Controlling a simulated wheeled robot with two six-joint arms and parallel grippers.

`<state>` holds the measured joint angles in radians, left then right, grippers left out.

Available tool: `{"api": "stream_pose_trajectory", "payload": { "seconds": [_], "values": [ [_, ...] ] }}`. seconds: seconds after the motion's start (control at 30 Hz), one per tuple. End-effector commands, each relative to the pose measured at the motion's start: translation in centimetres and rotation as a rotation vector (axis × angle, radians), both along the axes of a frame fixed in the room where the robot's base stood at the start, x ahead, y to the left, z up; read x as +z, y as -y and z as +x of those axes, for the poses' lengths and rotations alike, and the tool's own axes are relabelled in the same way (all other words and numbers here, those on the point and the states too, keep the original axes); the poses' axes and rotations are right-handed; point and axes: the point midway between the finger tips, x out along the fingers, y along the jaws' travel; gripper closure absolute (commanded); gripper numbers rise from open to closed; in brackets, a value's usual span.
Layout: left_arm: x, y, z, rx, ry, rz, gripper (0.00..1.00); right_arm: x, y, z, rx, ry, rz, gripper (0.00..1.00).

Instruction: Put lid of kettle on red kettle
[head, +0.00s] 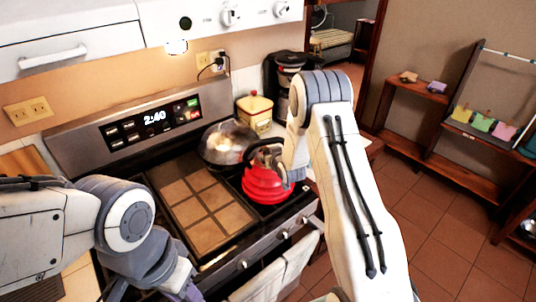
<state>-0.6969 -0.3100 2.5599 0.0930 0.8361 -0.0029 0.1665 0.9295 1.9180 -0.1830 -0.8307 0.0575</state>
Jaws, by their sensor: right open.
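The red kettle (264,185) stands upright on the right front part of the stove, with a dark arched handle over its top. My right gripper (289,176) is open at the right side of the kettle, partly hidden by my own forearm. I cannot tell whether its fingers touch the kettle. I cannot make out a separate kettle lid, and the kettle's top opening is not clear under the handle. My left gripper (182,288) is low at the left front of the stove, near the bottom edge, and its fingers are not clear.
A shiny domed pan cover (228,142) sits behind the kettle. A flat tiled griddle (200,205) covers the middle of the stove. A yellow canister (255,111) and a black coffee maker (286,80) stand behind at the right. A towel (282,272) hangs on the oven front.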

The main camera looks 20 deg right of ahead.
Motion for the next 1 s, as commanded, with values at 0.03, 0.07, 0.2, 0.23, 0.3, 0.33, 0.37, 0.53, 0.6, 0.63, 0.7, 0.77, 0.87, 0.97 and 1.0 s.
{"api": "stream_pose_trajectory", "payload": {
  "seconds": [0.03, 0.07, 0.2, 0.23, 0.3, 0.33, 0.37, 0.53, 0.6, 0.63, 0.7, 0.77, 0.87, 0.97, 1.0],
  "values": [
    [0.1, 0.0, 0.0, 0.0, 0.0, 0.0, 0.55, 0.1, 0.0, 0.0, 0.0, 0.0, 0.0, 0.25],
    [0.3, 0.0, 0.0, 0.0, 0.0, 0.0, 0.55, 0.2, 0.0, 0.0, 0.0, 0.0, 0.0, 0.25],
    [-0.2, 0.0, 0.0, 0.0, 0.0, 0.0, 0.55, 0.5, 0.0, -0.9, 0.0, 0.0, 0.0, 0.25],
    [-0.4, 0.0, 0.0, 0.0, 0.0, 0.0, 0.55, 0.8, 0.0, -1.3, 0.0, 0.0, 0.0, 0.25],
    [-0.9, 0.0, 0.0, 0.001, 0.0, 0.0, 0.55, 1.3, 0.0, -2.4, 0.0, 0.002, 0.0, 0.25],
    [-1.2, 0.0, 0.0, 0.001, 0.0, 0.0, 0.55, 1.5, -0.1, -3.0, 0.0, 0.001, 0.0, 0.25],
    [-1.4, 0.0, 0.0, 0.002, 0.0, 0.0, 0.55, 1.7, 0.0, -3.6, -0.001, 0.001, 0.0, 0.25],
    [-2.6, 0.0, 0.0, 0.004, 0.0, 0.0, 0.55, 3.4, 0.0, -6.9, -0.002, 0.002, -0.001, 0.25],
    [-2.9, 0.0, 0.0, 0.005, 0.0, 0.0, 0.55, 4.0, -0.1, -8.1, -0.001, 0.002, 0.0, 0.25],
    [-3.1, 0.0, 0.0, 0.005, 0.0, 0.0, 0.55, 4.1, -0.1, -8.5, -0.001, 0.001, 0.0, 0.25],
    [-3.3, 0.0, 0.0, 0.005, 0.0, 0.0, 0.55, 4.7, -0.1, -9.3, 0.0, 0.001, 0.0, 0.25],
    [-3.4, 0.0, 0.0, 0.006, -0.001, 0.0, 0.55, 5.0, -0.1, -9.9, -0.001, 0.001, 0.0, 0.25],
    [-3.5, 0.0, 0.0, 0.006, -0.001, 0.0, 0.55, 5.3, -0.1, -10.5, -0.001, 0.001, 0.0, 0.25],
    [-3.5, 0.0, 0.0, 0.006, -0.001, 0.0, 0.55, 5.4, -0.2, -10.8, -0.001, 0.0, 0.0, 0.25],
    [-3.5, 0.0, 0.0, 0.006, -0.001, 0.0, 0.55, 5.5, -0.2, -10.9, -0.001, 0.0, 0.0, 0.25]
  ]
}}
